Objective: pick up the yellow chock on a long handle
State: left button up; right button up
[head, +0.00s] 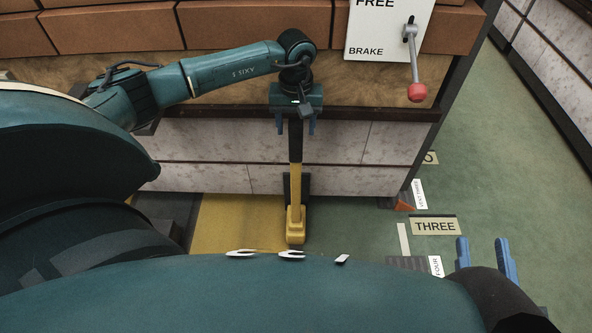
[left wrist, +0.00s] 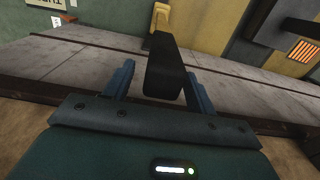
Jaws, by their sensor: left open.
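The yellow chock (head: 295,222) stands on a long handle, yellow below and with a black grip (head: 295,142) on top, in front of the pale panelled face. My left gripper (head: 296,127) is open at the grip's top, with one blue finger on each side of it. In the left wrist view the black grip (left wrist: 163,68) rises between the spread fingers (left wrist: 158,88), with gaps on both sides, and the yellow part (left wrist: 161,18) lies beyond. My right gripper (head: 486,255) is open and empty at the lower right.
A brake lever with a red knob (head: 417,92) sticks out from a white sign (head: 388,30) at the upper right. The panelled face (head: 215,150) is just behind the handle. A "THREE" label (head: 435,226) lies on the green floor, which is open at right.

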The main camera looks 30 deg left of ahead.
pick_arm(q)
jog(key=shift+f, duration=0.4)
jog(key=shift+r, duration=0.1)
grip_shut()
dwell(0.9)
jog(key=shift+w+r, duration=0.15)
jog(key=shift+r, duration=0.05)
